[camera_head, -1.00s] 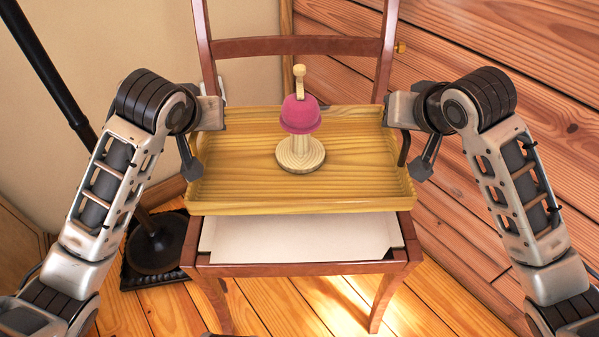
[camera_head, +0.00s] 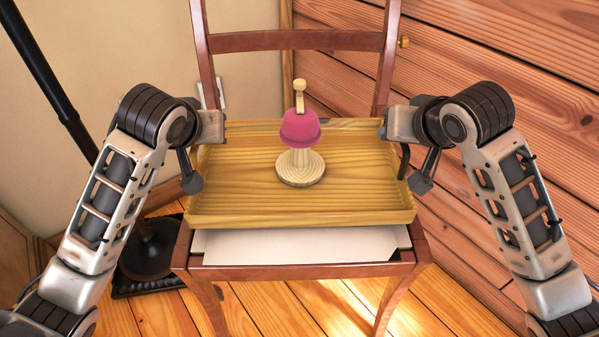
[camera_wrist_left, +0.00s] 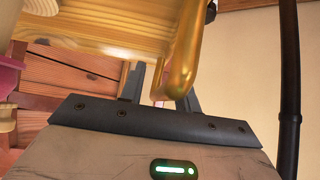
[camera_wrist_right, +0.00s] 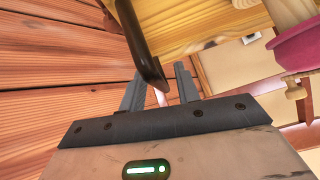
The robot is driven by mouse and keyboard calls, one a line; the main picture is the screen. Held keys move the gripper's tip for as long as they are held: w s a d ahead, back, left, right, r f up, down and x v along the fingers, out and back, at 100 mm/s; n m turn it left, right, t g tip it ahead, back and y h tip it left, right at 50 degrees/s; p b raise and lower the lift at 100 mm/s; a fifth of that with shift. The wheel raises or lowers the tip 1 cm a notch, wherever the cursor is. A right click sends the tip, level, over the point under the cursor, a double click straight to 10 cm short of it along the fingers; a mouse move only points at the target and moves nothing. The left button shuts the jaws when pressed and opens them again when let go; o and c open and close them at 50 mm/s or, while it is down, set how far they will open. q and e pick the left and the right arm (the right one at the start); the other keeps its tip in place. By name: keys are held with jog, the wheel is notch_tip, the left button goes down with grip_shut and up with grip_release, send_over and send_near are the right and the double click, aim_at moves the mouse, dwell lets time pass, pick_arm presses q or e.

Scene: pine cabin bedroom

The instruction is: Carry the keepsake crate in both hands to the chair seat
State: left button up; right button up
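The keepsake crate (camera_head: 240,190) is a shallow yellow wooden tray, held about level over the chair seat (camera_head: 300,250). Whether its underside touches the seat is hidden. A pink bell-shaped keepsake (camera_head: 300,128) on a pale wooden stand is upright inside it. My left gripper (camera_head: 214,126) is at the crate's left end; in the left wrist view the brass-coloured handle (camera_wrist_left: 186,55) lies between its fingers. My right gripper (camera_head: 396,124) is at the right end; in the right wrist view the dark handle (camera_wrist_right: 150,62) lies between its fingers.
The chair's reddish wooden back (camera_head: 295,41) rises behind the crate. A black lamp pole (camera_head: 45,75) and its dark base (camera_head: 150,250) stand on the left. The plank wall (camera_head: 500,100) is close on the right.

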pick_arm(q)
jog(key=shift+s+r, duration=0.4)
jog(key=shift+r, duration=0.05)
pick_arm(e)
jog(key=shift+r, duration=0.15)
pick_arm(q)
jog(key=v, duration=0.8)
jog(key=shift+s+r, duration=0.2)
jog(key=shift+r, duration=0.1)
jog(key=shift+s+d+r, duration=0.15)
jog(key=shift+s+r, duration=0.1)
jog(key=shift+r, duration=0.3)
pick_arm(e)
jog(key=shift+r, duration=0.1)
pick_arm(q)
jog(key=shift+s+r, duration=0.15)
jog(key=shift+s, duration=0.4)
pick_arm(e)
jog(key=v, duration=1.2)
jog(key=shift+a, duration=0.1)
